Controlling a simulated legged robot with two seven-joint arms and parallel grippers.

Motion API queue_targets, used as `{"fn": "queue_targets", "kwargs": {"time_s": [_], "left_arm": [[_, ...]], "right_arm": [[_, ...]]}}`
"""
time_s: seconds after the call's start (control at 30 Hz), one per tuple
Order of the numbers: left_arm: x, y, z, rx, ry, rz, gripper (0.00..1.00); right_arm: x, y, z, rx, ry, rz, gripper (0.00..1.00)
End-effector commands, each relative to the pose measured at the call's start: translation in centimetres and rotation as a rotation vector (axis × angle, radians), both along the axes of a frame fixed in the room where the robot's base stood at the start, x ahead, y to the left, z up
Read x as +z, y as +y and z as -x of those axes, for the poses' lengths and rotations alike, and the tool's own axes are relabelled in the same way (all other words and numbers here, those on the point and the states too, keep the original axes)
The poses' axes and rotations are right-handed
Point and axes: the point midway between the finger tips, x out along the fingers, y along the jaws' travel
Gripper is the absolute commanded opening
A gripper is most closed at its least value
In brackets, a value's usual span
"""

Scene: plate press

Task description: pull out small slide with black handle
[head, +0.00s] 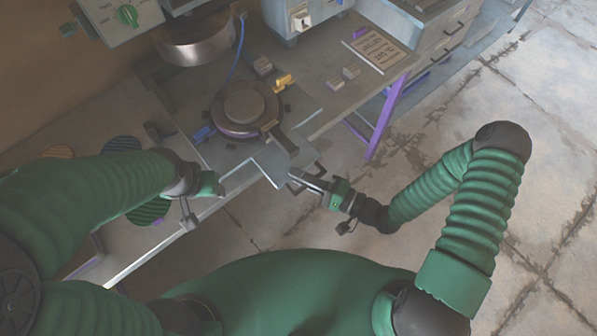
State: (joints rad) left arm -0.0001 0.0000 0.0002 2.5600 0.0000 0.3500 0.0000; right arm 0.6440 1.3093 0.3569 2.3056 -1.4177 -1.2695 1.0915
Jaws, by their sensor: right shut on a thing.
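The small slide (272,166) is a flat grey metal plate at the bench's front edge, below the round press plate. Its black handle (291,186) is at the front edge. My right gripper (297,180) reaches in from the right and is shut on the black handle, whose grip part is largely hidden by the fingers. My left gripper (204,202) is near the bench's front edge to the left, apart from the slide. Its fingers are small and partly hidden, so I cannot tell its opening.
The round press plate (246,105) has a dark handle, with blue and yellow clamps beside it. Small grey blocks (351,72) and a labelled board (375,48) lie behind. Striped discs (148,211) are at left. The floor on the right is clear.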

Motion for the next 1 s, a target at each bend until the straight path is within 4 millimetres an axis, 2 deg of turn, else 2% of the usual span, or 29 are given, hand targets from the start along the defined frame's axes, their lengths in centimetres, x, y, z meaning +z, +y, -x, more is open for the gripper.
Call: {"fn": "queue_targets", "kwargs": {"time_s": [0.03, 0.13, 0.17, 0.3, 0.77, 0.87, 1.0], "left_arm": [[-0.1, 0.0, 0.0, 0.000, 0.000, 0.000, 0.54], [-0.1, 0.0, 0.0, 0.000, 0.000, 0.000, 0.54], [-0.1, 0.0, 0.0, 0.000, 0.000, 0.000, 0.54], [-0.1, 0.0, 0.0, 0.000, 0.000, 0.000, 0.54], [-0.1, 0.0, 0.0, 0.000, 0.000, 0.000, 0.54], [-0.3, 0.0, 0.0, 0.000, 0.000, 0.000, 0.54], [-0.6, 0.0, 0.0, 0.000, 0.000, 0.000, 0.54]], "right_arm": [[-0.7, -0.1, 0.1, 0.000, 0.015, 0.014, 0.00], [-0.7, -0.1, 0.1, -0.001, 0.015, 0.015, 0.00], [-0.7, -0.1, 0.0, -0.001, 0.015, 0.015, 0.17], [-0.6, -0.1, 0.0, -0.001, 0.012, 0.012, 0.33], [-0.3, -0.6, 0.1, -0.003, 0.005, 0.009, 0.33], [-0.4, -2.0, 0.9, -0.005, 0.006, 0.010, 0.33], [-0.5, -5.2, 2.9, -0.007, 0.007, 0.011, 0.33]]}}
